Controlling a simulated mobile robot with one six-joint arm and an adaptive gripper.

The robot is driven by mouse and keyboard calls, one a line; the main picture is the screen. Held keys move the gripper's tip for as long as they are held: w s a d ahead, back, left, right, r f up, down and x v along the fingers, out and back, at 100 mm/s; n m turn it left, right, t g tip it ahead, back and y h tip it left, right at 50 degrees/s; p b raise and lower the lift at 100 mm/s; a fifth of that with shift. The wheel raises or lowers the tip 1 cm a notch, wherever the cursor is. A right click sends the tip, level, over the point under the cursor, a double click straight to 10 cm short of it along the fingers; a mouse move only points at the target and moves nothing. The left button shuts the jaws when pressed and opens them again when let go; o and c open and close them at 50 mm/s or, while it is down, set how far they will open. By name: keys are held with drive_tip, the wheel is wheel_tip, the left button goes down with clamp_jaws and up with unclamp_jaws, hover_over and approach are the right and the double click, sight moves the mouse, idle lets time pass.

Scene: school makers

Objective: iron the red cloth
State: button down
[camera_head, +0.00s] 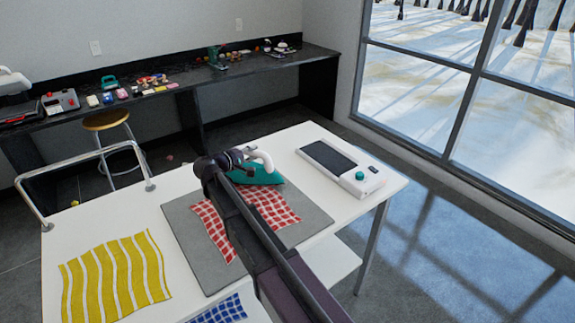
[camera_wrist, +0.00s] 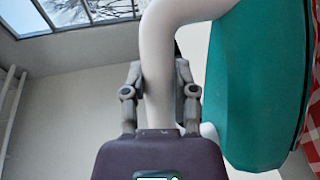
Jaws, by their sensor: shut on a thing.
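The red-and-white checked cloth (camera_head: 272,207) lies on a grey mat (camera_head: 186,230) on the white table. My arm crosses in front of its middle and hides part of it. The teal iron (camera_head: 258,175) with a white handle is at the cloth's far edge; whether it touches the cloth I cannot tell. My gripper (camera_head: 243,163) is shut on the iron's handle. In the wrist view the white handle (camera_wrist: 160,60) passes between the two fingers of my gripper (camera_wrist: 160,88). The teal iron body (camera_wrist: 250,85) is at right, with the red cloth (camera_wrist: 313,125) beyond it.
A white device with a dark panel and teal knob (camera_head: 345,170) stands at the table's right. A yellow striped cloth (camera_head: 115,278) lies at left and a blue checked cloth (camera_head: 220,312) in front. A metal rail (camera_head: 85,158) edges the table's left. A stool (camera_head: 106,121) stands behind.

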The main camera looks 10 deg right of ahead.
drive_tip(key=shift+r+p, duration=2.55)
drive_tip(key=shift+r, duration=0.5)
drive_tip(key=shift+a, duration=0.1)
